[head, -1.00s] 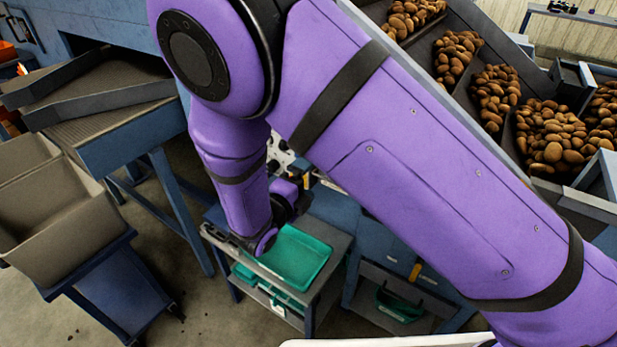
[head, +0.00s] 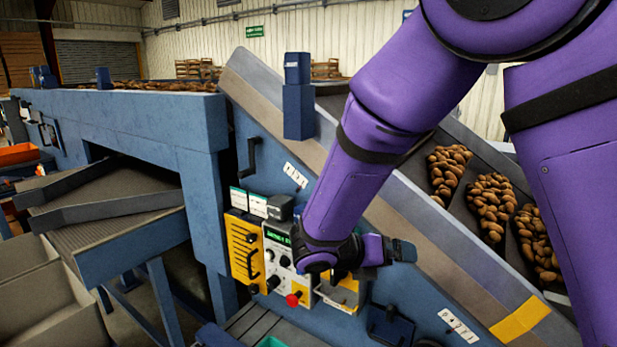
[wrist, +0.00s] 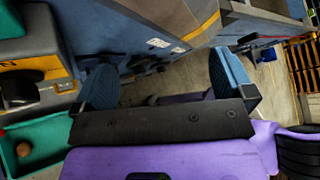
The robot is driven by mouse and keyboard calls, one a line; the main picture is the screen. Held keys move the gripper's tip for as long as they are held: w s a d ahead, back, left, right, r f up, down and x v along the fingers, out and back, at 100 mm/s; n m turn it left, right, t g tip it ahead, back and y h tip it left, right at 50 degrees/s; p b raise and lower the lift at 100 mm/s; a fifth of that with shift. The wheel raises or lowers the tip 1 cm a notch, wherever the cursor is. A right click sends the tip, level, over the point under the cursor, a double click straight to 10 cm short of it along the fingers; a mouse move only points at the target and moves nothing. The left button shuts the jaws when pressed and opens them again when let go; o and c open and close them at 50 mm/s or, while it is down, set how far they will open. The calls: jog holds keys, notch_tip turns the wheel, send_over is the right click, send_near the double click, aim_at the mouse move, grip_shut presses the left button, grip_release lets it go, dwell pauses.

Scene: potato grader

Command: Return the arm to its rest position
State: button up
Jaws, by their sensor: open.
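My purple arm fills the right half of the head view and bends down toward the control panel. My gripper (head: 402,251) is at the end of the arm, in front of the inclined conveyor's blue side and just right of the control panel (head: 278,254). In the wrist view my gripper (wrist: 168,88) shows two blue-padded fingers spread wide apart with nothing between them. Floor and blue machine parts show beyond the fingers.
The inclined conveyor (head: 395,213) carries potatoes (head: 490,205) in several rows. A red button (head: 292,299) is on the panel. A green tray (wrist: 42,143) with a potato lies at left in the wrist view. Grey bins (head: 45,300) stand at lower left.

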jog(key=s+d+r+m+g+y, duration=0.4)
jog(key=s+d+r+m+y, duration=0.2)
jog(key=s+d+r+m, duration=0.7)
jog(key=s+d+r+m+t+y, duration=0.1)
jog(key=s+r+m+t+y, duration=0.1)
jog(key=s+m, duration=0.3)
jog(key=s+r+m+t+y, duration=0.2)
jog(key=s+m+y, duration=0.2)
jog(key=m, duration=0.9)
jog(key=shift+s+d+r, duration=0.25)
jog(key=shift+s+d, duration=0.15)
